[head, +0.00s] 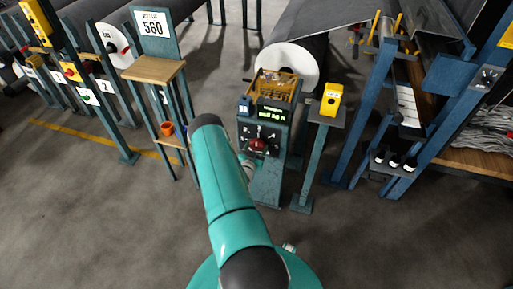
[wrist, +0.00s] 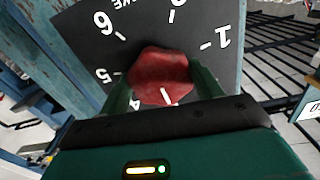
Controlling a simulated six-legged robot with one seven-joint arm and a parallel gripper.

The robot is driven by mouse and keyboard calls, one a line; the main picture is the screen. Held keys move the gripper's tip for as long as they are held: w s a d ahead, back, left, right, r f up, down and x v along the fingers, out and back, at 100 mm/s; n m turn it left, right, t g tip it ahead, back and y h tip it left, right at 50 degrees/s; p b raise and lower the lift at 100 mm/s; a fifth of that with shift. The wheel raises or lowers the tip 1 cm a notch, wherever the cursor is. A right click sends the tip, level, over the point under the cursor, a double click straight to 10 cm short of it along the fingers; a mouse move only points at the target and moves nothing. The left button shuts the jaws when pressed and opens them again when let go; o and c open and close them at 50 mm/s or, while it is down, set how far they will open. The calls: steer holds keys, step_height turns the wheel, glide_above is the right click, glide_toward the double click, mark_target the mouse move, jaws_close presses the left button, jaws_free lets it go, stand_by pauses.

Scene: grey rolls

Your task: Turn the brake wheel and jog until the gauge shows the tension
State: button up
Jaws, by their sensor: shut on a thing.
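The red brake wheel (wrist: 160,68) fills the middle of the wrist view, on a dark dial plate (wrist: 90,35) with white numbers. My gripper (wrist: 162,86) has a finger on either side of the wheel and is shut on it. The wheel's white mark points to the bottom of the picture, right of the partly hidden 4. In the head view the wheel (head: 258,146) sits on a blue-grey console (head: 267,180). A sign (head: 153,24) at the back shows 560.
A yellow control box (head: 331,98) stands on a post right of the console. A white roll (head: 287,66) is behind it. Blue frames flank both sides; the front floor is clear.

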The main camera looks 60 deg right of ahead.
steer(key=o, duration=1)
steer(key=shift+a, duration=0.15)
steer(key=a, duration=0.4)
steer(key=s+a, duration=0.1)
steer(key=a, duration=0.4)
steer(key=s+a, duration=0.1)
steer(key=a, duration=0.3)
steer(key=shift+a, duration=0.25)
steer(key=shift+w+r, duration=0.1)
